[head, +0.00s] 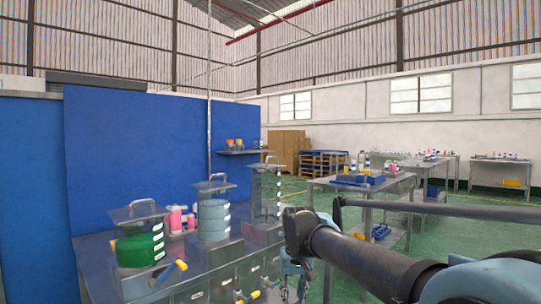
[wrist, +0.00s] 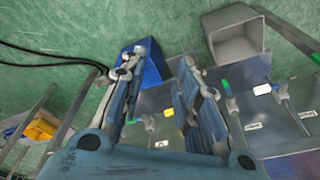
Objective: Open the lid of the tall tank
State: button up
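Three clear tanks with handled lids stand in a row on a steel bench in the head view. The right one, which looks like the tall tank (head: 266,200), is mostly clear; its flat lid (head: 268,165) is on top, apparently closed. The middle tank (head: 213,220) holds pale blue contents and the left tank (head: 140,250) green contents; both lids are on. In the wrist view my gripper (wrist: 160,70) has its two fingers spread apart with nothing between them. It points down past the bench front, away from the lids.
The bench front (wrist: 255,115) has labels and coloured valve handles close to my gripper. A blue bin (wrist: 148,65) and a grey box (wrist: 235,42) lie below. Pink bottles (head: 178,218) stand between the tanks. A blue wall panel (head: 140,150) rises behind the bench.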

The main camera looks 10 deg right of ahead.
jog(key=w+d+r+m, duration=0.1)
jog(key=w+r+m, duration=0.3)
jog(key=w+r, duration=1.2)
jog(key=w+d+r+m+y, duration=0.1)
jog(key=w+r+m, duration=0.2)
jog(key=w+r, duration=1.3)
jog(key=w+d+r+m, duration=0.1)
jog(key=w+r+m, duration=0.45)
jog(key=r, duration=1.85)
jog(key=shift+n, duration=0.95)
jog(key=x, duration=1.7)
jog(key=shift+w+a, duration=0.3)
jog(key=shift+a, duration=0.1)
jog(key=shift+c, duration=0.6)
grip_shut()
